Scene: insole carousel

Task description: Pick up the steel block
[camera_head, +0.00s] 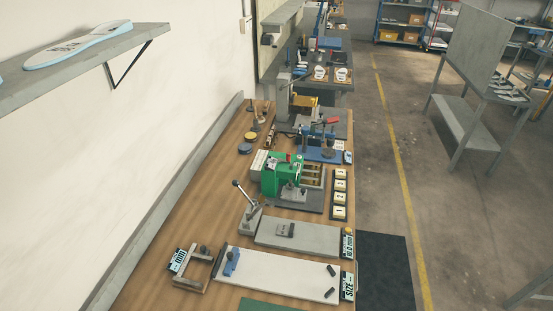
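A small dark grey block (286,230), which looks like the steel block, lies on a flat grey plate (320,240) on the wooden bench (170,262). The plate lies to the right of a grey lever device (249,212) with a black knob. From this distance I cannot tell the block's metal for sure. Neither of my grippers is in view, and nothing is touching the block.
A white board (280,276) with a blue clamp (232,262) and small dark pegs lies nearer. A green machine (284,176) stands behind the plate. A shelf (95,72) overhangs at left. A dark mat (385,272) covers floor at right.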

